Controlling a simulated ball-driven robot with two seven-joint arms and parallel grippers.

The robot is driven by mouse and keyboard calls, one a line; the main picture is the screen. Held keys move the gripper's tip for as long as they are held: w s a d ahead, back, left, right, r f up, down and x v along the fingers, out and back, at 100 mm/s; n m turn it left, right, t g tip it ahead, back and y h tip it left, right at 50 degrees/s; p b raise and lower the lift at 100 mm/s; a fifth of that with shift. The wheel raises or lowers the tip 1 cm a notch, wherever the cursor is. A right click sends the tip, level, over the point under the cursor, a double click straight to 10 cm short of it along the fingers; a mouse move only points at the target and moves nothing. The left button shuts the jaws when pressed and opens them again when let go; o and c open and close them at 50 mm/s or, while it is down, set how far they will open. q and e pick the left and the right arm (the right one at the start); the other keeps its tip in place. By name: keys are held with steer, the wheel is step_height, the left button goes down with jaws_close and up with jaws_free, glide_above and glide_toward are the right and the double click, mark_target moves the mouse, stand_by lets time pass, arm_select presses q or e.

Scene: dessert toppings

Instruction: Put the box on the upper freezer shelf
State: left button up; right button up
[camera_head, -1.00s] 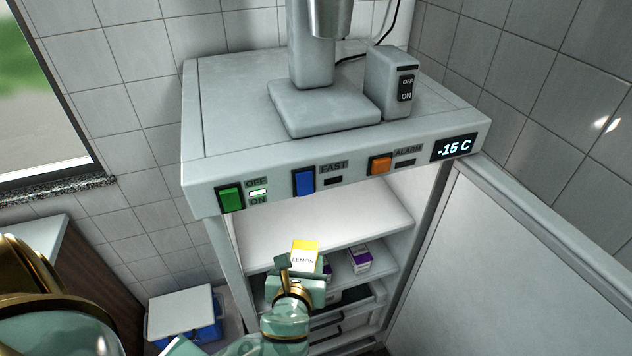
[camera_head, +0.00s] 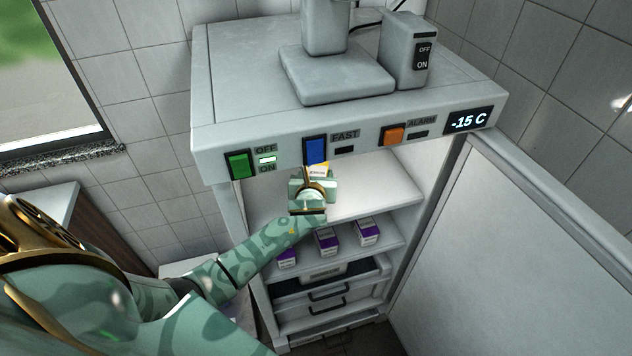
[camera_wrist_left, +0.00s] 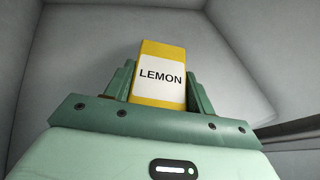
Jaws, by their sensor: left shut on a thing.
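The box is yellow with a white LEMON label (camera_wrist_left: 161,75). In the left wrist view it stands between the two fingers of my left gripper (camera_wrist_left: 161,88), which is shut on it. In the head view the box (camera_head: 319,168) shows only as a small yellow and white patch above my left gripper (camera_head: 314,188). The gripper is at the open front of the freezer, at the height of the upper shelf (camera_head: 375,198). The gripper hides part of that shelf, and I cannot tell whether the box touches it. My right gripper is not in view.
The shelf below holds purple and white boxes (camera_head: 327,239) in a row. Drawers (camera_head: 330,292) are beneath. The freezer's top panel with switches (camera_head: 315,150) overhangs the opening. The open door (camera_head: 545,240) stands at the right. The right part of the upper shelf is clear.

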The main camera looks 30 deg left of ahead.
arm_select(q)
steer(key=shift+s+f, duration=0.1)
steer(key=shift+f, duration=0.75)
steer(key=shift+s+d+r, duration=0.1)
steer(key=o, duration=1.2)
